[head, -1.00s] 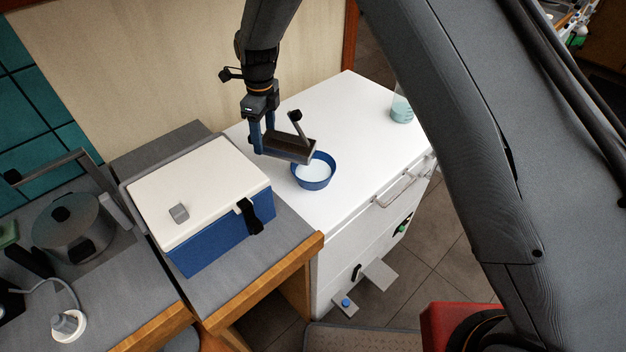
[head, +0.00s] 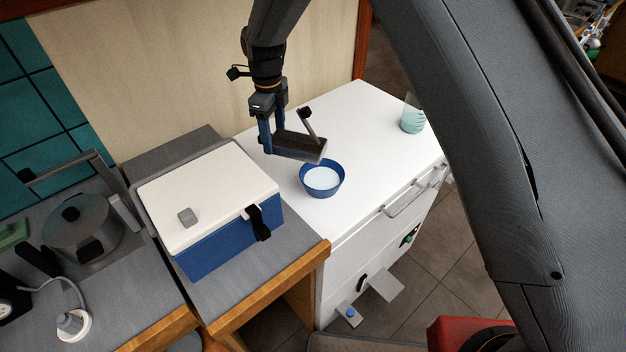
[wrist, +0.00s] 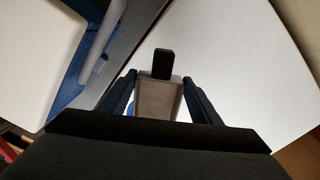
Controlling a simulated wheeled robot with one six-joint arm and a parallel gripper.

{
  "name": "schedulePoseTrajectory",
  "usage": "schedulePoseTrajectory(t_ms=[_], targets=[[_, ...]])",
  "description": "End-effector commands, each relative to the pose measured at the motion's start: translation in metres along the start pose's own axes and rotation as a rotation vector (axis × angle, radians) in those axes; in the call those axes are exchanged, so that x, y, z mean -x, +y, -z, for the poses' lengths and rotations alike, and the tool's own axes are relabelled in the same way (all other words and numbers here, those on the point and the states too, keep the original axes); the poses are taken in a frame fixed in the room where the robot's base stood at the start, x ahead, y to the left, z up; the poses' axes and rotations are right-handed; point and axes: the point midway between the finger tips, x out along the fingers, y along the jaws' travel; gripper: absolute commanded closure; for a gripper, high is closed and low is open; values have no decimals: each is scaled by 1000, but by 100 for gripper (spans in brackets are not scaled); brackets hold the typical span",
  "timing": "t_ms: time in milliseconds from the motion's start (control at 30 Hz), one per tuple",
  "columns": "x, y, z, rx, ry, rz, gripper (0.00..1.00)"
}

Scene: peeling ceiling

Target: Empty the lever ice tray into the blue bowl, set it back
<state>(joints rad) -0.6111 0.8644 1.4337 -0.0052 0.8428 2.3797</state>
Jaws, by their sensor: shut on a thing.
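The lever ice tray (head: 300,147) is a dark grey tray with a lever standing up from it. My gripper (head: 272,143) is shut on one end of it and holds it above the white top, just behind and above the blue bowl (head: 322,188). In the wrist view the tray (wrist: 160,101) sits between my gripper's fingers (wrist: 161,98), with the dark lever end beyond. The bowl stands upright and has white contents. In the wrist view the tray mostly hides the bowl. I cannot see what is in the tray.
A blue cooler with a cream lid (head: 205,200) stands to the left on a grey counter. A beaker of pale teal liquid (head: 413,120) stands at the back right of the white chest (head: 375,135). The white top is otherwise clear.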

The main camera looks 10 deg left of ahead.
Motion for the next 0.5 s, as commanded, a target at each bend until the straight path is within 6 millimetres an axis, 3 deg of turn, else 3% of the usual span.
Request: schedulePoseTrajectory(t_ms=[167,500], targets=[[-12,-36,22,52,-1,1,100],[-40,-140,108,268,-1,2,100]])
